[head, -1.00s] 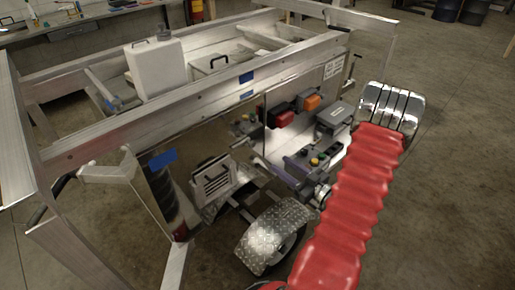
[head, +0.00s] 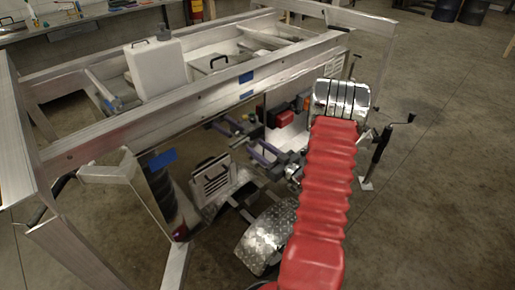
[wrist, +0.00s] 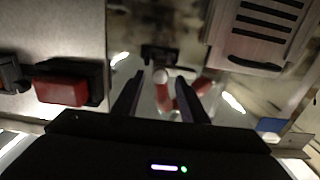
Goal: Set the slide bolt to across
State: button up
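In the wrist view my gripper (wrist: 159,76) has its two dark fingers apart. Beyond and between the fingertips shows a small pale round end with blurred red and white parts (wrist: 163,98) below it. A black block (wrist: 160,53) sits just above. These may belong to the slide bolt, but the blur keeps me from telling, and I cannot tell its position or whether the fingers touch it. In the head view my arm reaches under the trailer's side rail, and I cannot clearly make out the fingertips or the bolt there.
A red lamp (wrist: 61,91) on a metal panel lies left of the fingers, and a slotted metal plate (wrist: 262,28) lies to the upper right. The trailer rail (head: 200,98) runs above my arm. A diamond-plate fender (head: 266,240) stands close below. Open floor lies right.

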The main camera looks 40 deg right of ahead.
jog(key=shift+w, duration=0.55)
jog(key=shift+c, duration=0.6)
grip_shut()
